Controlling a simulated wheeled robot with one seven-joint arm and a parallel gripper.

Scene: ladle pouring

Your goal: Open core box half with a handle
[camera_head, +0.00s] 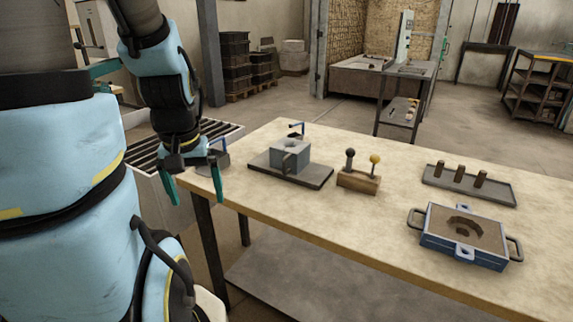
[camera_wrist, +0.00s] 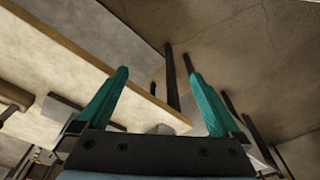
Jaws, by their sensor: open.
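No gap between box halves can be made out at this size. My gripper (camera_head: 195,189) is open and empty, fingers down, beyond the table's left edge and left of the core box. The wrist view shows its two teal fingers (camera_wrist: 157,76) apart with nothing between them.
On the table (camera_head: 330,220), a wooden block with two knobbed tools (camera_head: 359,181) stands right of the core box. Further right are a tray with dark cylinders (camera_head: 468,186) and a blue sand-filled mould box (camera_head: 463,236). A grated bin (camera_head: 160,160) stands left of the table.

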